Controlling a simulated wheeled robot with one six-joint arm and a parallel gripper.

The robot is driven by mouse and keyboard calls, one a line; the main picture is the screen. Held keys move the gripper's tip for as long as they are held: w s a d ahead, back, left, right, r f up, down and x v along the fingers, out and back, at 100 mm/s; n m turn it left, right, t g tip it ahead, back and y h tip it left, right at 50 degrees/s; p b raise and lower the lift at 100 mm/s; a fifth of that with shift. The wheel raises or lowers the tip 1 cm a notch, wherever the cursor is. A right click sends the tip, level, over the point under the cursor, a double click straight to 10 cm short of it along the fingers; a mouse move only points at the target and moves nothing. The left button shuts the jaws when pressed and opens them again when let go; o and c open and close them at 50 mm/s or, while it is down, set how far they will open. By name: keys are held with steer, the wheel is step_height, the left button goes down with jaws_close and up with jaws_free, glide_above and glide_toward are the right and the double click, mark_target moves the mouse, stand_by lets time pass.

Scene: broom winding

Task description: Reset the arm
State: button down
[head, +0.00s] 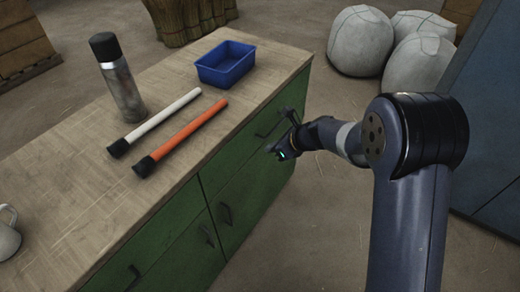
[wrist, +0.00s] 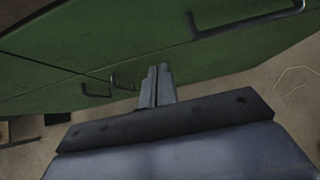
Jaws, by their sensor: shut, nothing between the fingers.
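My gripper (head: 284,146) is at the end of my arm, in front of the green cabinet (head: 166,232) on its right-hand part. In the wrist view its two fingers (wrist: 157,72) are together, with nothing between them. The fingertips point toward the green cabinet front. A dark drawer handle (head: 268,128) lies close beside the gripper in the head view; I cannot tell whether they touch. A handle also shows at the top right of the wrist view (wrist: 246,24).
On the wooden top (head: 75,145) are a blue bin (head: 225,72), a white stick (head: 160,118), an orange stick (head: 188,132), a metal bottle (head: 122,88) and a white mug (head: 8,236). White sacks (head: 360,42) stand at the back. A blue panel (head: 492,130) is at right.

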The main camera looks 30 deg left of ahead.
steer(key=v, duration=0.5)
steer(key=shift+d, duration=0.1)
glide_toward(246, 149)
step_height(246, 149, down, 3)
steer(key=a, duration=0.1)
steer(key=a+f, duration=0.1)
steer(key=a, duration=0.1)
steer(key=shift+w+p, duration=0.2)
steer(key=shift+p, duration=0.1)
steer(key=shift+w+a, duration=0.1)
steer(key=shift+a, duration=0.3)
